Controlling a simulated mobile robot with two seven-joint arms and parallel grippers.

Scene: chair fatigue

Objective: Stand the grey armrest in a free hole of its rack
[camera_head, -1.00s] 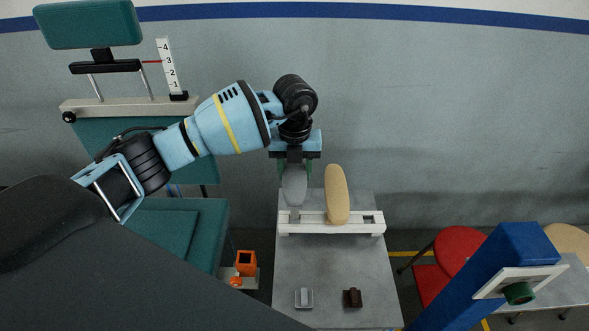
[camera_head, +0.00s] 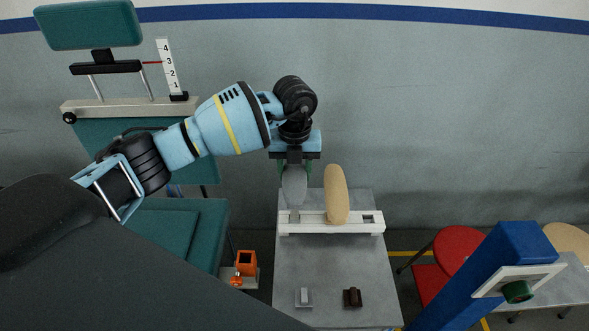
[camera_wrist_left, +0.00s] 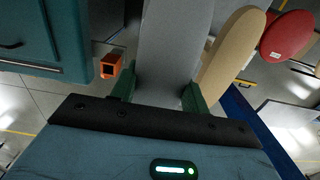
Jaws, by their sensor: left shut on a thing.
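The grey armrest (camera_head: 294,187) is upright in my left gripper (camera_head: 294,168), which is shut on its upper part. In the left wrist view the grey armrest (camera_wrist_left: 172,45) lies between the green fingers of the gripper (camera_wrist_left: 158,95). The armrest's lower end is at the left part of the white rack (camera_head: 357,228); whether it is inside the left hole I cannot tell. A tan armrest (camera_head: 336,195) stands upright in the rack's middle, close beside the grey one. A hole at the rack's right end shows empty. My right gripper is not in view.
The rack stands on a grey table (camera_head: 330,270) with a small grey block (camera_head: 304,297) and a dark brown block (camera_head: 352,297) near its front. A teal chair (camera_head: 180,235) is at left, an orange box (camera_head: 246,262) beside it. A red stool (camera_head: 459,249) and blue post (camera_head: 480,275) are at right.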

